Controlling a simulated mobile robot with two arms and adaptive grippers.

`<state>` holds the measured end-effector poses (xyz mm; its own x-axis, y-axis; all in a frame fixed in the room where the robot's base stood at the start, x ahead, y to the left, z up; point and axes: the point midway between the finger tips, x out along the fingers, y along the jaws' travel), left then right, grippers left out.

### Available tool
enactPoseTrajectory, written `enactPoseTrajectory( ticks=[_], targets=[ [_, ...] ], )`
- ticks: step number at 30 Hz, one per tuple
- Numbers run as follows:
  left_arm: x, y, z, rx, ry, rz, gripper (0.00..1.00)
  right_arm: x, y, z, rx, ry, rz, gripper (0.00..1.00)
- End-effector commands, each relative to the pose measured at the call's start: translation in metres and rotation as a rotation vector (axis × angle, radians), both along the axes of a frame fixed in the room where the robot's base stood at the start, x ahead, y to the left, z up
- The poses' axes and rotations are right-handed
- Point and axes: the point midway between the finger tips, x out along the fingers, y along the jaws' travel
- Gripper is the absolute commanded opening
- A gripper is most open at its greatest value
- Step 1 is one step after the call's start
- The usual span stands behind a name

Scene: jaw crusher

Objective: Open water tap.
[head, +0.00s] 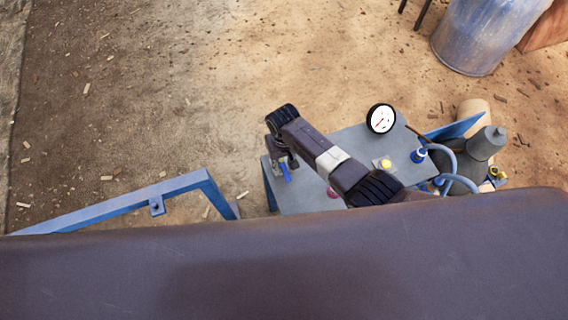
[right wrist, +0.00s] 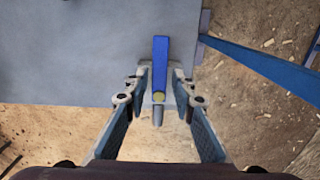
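The water tap has a flat blue lever handle (right wrist: 161,62) with a brass-coloured nut and a grey spout below it in the right wrist view. It sits at the edge of the grey table panel. In the head view its blue lever (head: 286,173) shows just below my right gripper (head: 283,160). In the right wrist view my right gripper (right wrist: 160,84) is open, with one finger on each side of the tap. Small gaps show between the fingers and the lever. Whether either finger touches the tap lower down cannot be told. My left gripper is not in view.
The grey table (head: 300,196) carries a white dial gauge (head: 381,118), a yellow button (head: 386,163) and a red button, partly hidden. Hoses and a grey cylinder (head: 487,143) are at right. A blue rail (head: 135,202) runs at left. Open dirt ground lies beyond.

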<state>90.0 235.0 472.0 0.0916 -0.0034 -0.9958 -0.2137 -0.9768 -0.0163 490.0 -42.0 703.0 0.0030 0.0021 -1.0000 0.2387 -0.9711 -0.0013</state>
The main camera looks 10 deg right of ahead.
Motion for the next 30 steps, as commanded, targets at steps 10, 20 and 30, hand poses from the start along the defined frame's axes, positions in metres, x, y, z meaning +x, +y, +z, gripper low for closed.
enactPoseTrajectory(
  ticks=[10, 20, 30],
  targets=[
    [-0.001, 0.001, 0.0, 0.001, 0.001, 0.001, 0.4, -0.001, -0.001, 0.0, -0.002, 0.003, 0.002, 0.32],
    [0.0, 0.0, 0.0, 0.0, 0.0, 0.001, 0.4, 0.0, -0.001, 0.03, 0.0, 0.0, 0.002, 0.32],
    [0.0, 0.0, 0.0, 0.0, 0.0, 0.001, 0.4, 0.0, 0.0, 0.091, 0.0, -0.001, 0.002, 0.32]
  ],
)
